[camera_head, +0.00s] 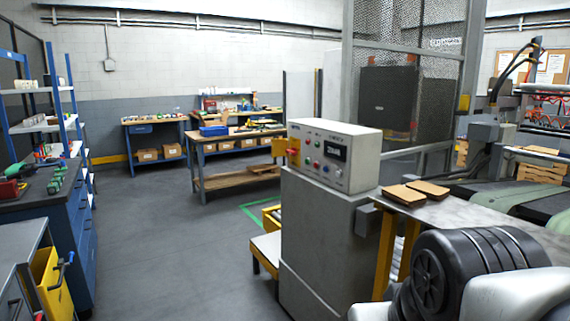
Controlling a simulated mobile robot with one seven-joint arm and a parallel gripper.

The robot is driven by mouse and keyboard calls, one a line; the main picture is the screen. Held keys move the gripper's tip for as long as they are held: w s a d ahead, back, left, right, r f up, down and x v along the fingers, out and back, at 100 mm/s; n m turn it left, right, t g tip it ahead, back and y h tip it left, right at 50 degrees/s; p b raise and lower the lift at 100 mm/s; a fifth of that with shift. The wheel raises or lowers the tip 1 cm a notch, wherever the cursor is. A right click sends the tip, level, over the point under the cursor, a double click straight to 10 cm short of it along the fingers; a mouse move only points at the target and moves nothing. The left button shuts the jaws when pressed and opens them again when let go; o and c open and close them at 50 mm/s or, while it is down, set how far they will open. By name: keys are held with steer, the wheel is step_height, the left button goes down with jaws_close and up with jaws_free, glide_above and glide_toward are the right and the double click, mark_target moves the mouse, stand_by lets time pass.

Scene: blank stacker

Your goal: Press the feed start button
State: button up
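A grey control box (335,128) sits on a tall grey cabinet (318,235) near the middle of the view. Its slanted front panel carries several small coloured buttons (316,163), a dark display (335,151) and a red knob on yellow (293,151) at its left end. The labels are too small to read, so I cannot tell which button is feed start. Part of my arm, black and white, fills the bottom right corner, to the right of the cabinet and apart from the panel. My gripper's fingers do not show.
A metal table (460,220) with two brown blocks (415,193) stands right of the cabinet. A mesh guard frame (350,60) rises behind it. A low yellow-edged step (266,246) is at its left. The grey floor (180,240) on the left is clear.

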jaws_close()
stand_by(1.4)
